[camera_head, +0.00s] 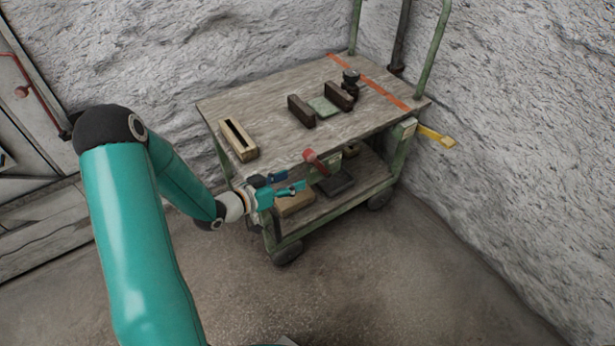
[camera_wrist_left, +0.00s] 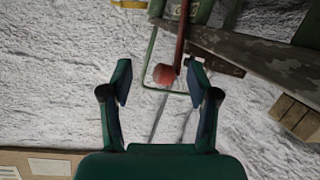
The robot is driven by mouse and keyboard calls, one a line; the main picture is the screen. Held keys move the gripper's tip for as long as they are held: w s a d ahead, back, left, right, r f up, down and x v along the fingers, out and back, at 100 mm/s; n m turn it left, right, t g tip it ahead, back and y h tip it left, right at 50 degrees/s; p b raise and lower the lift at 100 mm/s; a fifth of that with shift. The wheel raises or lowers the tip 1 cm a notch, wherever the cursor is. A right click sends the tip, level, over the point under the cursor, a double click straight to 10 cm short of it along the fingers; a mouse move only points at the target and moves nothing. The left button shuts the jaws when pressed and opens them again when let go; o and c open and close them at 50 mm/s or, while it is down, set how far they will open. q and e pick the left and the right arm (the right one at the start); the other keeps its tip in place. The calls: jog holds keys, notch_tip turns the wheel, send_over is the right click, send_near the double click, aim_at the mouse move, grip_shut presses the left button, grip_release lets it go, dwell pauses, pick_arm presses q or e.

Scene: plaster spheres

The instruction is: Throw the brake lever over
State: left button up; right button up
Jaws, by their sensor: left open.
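A lever with a red grip (camera_head: 312,157) sticks up at the near edge of the wooden-topped cart (camera_head: 270,100). In the left wrist view its red round end (camera_wrist_left: 164,75) and dark red shaft (camera_wrist_left: 180,40) show between and beyond my fingertips. My left gripper (camera_head: 288,184) is open and empty, just left of and below the red grip, apart from it. In the left wrist view the two fingers of my left gripper (camera_wrist_left: 160,84) stand wide on either side of the red end. My right gripper is not in view.
A yellow lever (camera_head: 436,137) juts from the cart's right side. A dark box (camera_head: 335,184) lies on the lower shelf. Rough walls stand close behind; the floor in front is clear.

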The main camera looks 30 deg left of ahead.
aim_at(304, 157)
pick_arm(q)
jog(key=s+a+r+m+t+h+b, duration=0.2)
jog(key=s+a+m+h+b, duration=0.15)
jog(key=s+a+b, duration=0.2)
jog(key=shift+m+y, duration=0.25)
jog(key=shift+m, duration=0.2)
jog(key=x, duration=0.5)
jog(key=b+x, duration=0.1)
jog(key=x, duration=0.4)
jog(key=r+x, duration=0.1)
jog(key=x, duration=0.4)
jog(key=shift+w+a+b, duration=0.15)
jog(key=shift+w+b, duration=0.2)
jog(key=shift+b, duration=0.05)
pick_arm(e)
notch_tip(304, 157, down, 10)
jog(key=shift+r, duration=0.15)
